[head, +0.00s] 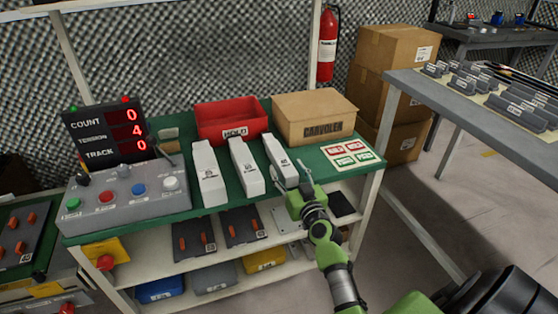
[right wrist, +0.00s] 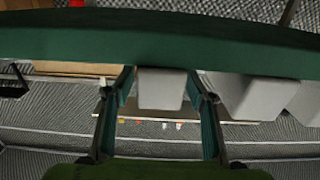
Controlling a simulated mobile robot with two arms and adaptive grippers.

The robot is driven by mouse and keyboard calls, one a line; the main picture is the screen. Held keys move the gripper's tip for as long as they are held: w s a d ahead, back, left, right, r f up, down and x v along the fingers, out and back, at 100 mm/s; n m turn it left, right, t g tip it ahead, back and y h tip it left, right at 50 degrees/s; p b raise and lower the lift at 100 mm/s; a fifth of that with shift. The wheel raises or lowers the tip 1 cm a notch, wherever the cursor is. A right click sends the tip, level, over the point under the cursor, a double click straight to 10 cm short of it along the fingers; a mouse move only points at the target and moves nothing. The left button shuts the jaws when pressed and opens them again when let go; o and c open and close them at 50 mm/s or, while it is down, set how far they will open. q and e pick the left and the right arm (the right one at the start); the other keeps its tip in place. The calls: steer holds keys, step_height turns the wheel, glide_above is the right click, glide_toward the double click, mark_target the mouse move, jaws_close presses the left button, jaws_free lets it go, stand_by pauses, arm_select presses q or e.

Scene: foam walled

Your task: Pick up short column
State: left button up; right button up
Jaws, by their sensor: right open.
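Three pale grey columns lie side by side on the green bench top in the head view: a left one (head: 208,175), a middle one (head: 246,167) and a right one (head: 279,158). The right one looks the shortest. My right gripper (head: 297,184) is open at the near end of this right column. In the right wrist view, which looks upside down, the end of the short column (right wrist: 162,78) shows between the two open fingers (right wrist: 160,98), with a gap on each side. My left gripper is not in view.
A red bin (head: 230,121) and a cardboard box (head: 314,116) stand behind the columns. A sheet with red and green labels (head: 352,153) lies to the right. A button console (head: 125,199) and display (head: 105,133) are at left. The bench edge (right wrist: 160,40) is close to my right gripper.

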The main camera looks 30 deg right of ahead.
mark_target(282, 158)
steer(key=x, duration=0.5)
steer(key=shift+r+b, duration=0.2)
steer(key=shift+b, duration=0.1)
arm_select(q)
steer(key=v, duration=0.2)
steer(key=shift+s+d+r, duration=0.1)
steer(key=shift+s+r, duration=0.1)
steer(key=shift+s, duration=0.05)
arm_select(e)
steer(key=shift+w+d, duration=0.1)
steer(key=shift+w, duration=0.2)
jaws_close()
steer(key=shift+r, duration=0.2)
